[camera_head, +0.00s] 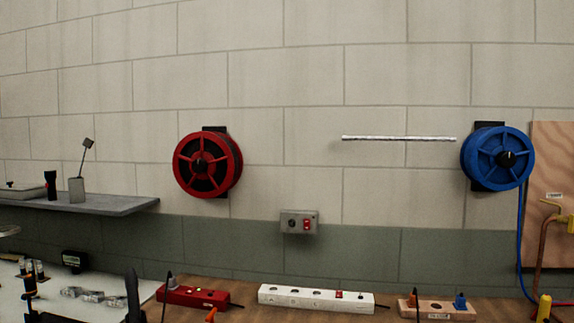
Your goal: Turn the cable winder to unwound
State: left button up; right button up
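Two cable winders hang on the block wall. The red winder (207,165) is left of centre, with a spoked face and a dark hub; no hanging cable shows from it. The blue winder (497,158) is at the right, also spoked with a black hub knob. A blue cable (521,235) hangs from its right side down toward the bench.
A wall switch box (299,222) with a red switch sits between the winders. Below are a red power strip (192,296), a white one (316,298) and a wooden one (437,309). A grey shelf (100,204) is at left; a wooden board (550,180) is at right.

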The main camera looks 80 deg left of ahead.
aim_at(199, 166)
jog(key=u, duration=3.25)
